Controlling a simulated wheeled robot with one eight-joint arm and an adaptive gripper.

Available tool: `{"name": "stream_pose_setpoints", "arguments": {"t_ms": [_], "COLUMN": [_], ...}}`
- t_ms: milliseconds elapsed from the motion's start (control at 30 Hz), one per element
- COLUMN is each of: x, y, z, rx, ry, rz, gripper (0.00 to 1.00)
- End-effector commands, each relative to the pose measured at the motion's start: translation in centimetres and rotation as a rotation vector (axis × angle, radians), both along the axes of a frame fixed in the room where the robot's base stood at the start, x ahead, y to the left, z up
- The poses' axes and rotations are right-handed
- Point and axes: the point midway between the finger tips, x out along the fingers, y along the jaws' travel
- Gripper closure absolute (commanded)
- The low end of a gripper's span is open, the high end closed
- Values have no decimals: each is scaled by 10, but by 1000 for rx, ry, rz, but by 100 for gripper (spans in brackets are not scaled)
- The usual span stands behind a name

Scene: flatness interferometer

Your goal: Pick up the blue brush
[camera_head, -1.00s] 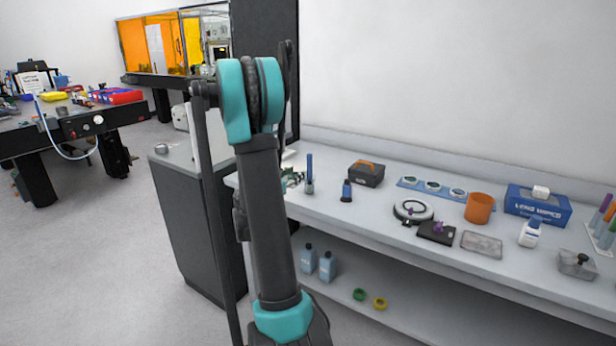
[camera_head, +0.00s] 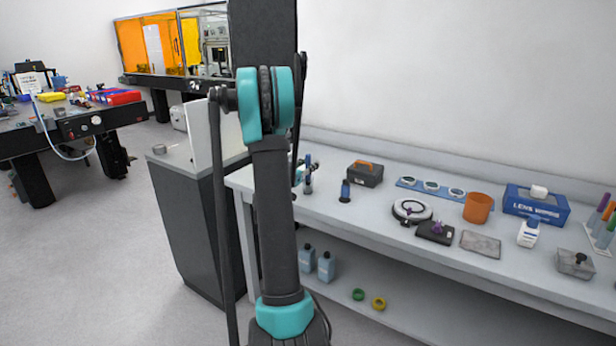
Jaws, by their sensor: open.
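A slim blue upright item (camera_head: 308,184), which looks like the blue brush, stands near the left end of the white bench, just right of my arm. A shorter dark-blue item with a black top (camera_head: 346,191) stands to its right; its kind is too small to tell. My arm rises in front of the bench's left end and hides part of it. My gripper (camera_head: 303,166) shows only in part behind the arm, as small dark and teal pieces close beside the slim blue item. It is open. Whether it touches the item cannot be told.
The white bench (camera_head: 400,262) also holds a dark box with an orange handle (camera_head: 365,173), a blue tray of lenses (camera_head: 430,188), an orange cup (camera_head: 478,208) and a blue wipes box (camera_head: 536,206). Bottles (camera_head: 326,267) stand on the shelf below. A dark cabinet (camera_head: 195,235) stands left.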

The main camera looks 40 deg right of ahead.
Motion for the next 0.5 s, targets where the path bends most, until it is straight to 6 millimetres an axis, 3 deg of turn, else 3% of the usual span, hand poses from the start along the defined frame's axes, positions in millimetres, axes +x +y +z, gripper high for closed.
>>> {"name": "stream_pose_setpoints", "arguments": {"t_ms": [100, 400, 500], "x": [0, 0, 0], "y": [1, 1, 1], "z": [0, 0, 0], "rx": [0, 0, 0], "ry": [0, 0, 0], "rz": [0, 0, 0], "gripper": [61, 98, 100]}}
